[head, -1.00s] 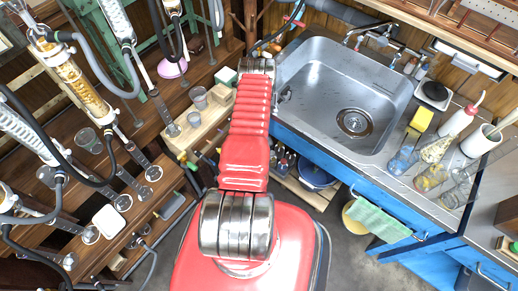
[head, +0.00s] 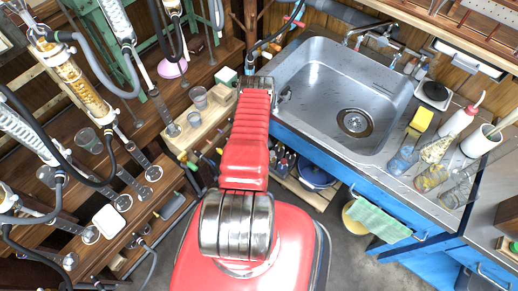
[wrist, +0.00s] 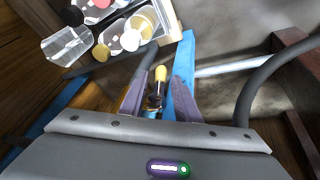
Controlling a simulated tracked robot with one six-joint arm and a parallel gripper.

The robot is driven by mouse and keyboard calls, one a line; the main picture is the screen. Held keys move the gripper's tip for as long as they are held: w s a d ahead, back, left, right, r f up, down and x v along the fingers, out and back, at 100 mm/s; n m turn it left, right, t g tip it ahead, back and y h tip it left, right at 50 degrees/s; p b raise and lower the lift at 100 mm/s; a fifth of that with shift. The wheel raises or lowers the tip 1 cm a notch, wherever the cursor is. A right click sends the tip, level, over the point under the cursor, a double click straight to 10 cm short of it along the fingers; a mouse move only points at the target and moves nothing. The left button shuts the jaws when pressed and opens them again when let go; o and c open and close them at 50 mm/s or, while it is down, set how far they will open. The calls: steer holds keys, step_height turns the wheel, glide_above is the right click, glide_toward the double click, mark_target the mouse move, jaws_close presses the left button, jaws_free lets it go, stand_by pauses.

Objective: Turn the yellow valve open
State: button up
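In the wrist view a valve with a yellow tip (wrist: 160,74) and a dark lower part stands between the fingers of my gripper (wrist: 159,92). The fingers are apart, one on each side of it, and a gap shows on at least the right side. I cannot tell whether the left finger touches it. In the head view my red arm hides my gripper.
In the wrist view a bin of capped bottles (wrist: 127,35) lies upper left, a blue beam (wrist: 186,60) runs behind the right finger, and a dark hose (wrist: 258,80) curves at right. In the head view the sink (head: 330,75) is right of my arm and glassware rigs fill the left.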

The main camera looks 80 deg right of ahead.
jaws_close()
steer(key=shift+d+t+h, duration=0.2)
steer(key=shift+t+h, duration=0.1)
steer(key=shift+t, duration=0.4)
steer(key=shift+w+d+m+t+h, duration=0.1)
steer(key=shift+w+m+t+h, duration=0.05)
steer(key=shift+m+t+h, duration=0.2)
steer(key=shift+c, duration=0.3)
jaws_free()
steer(key=shift+o, duration=0.9)
steer(key=shift+f, duration=0.1)
steer(key=shift+a, duration=0.2)
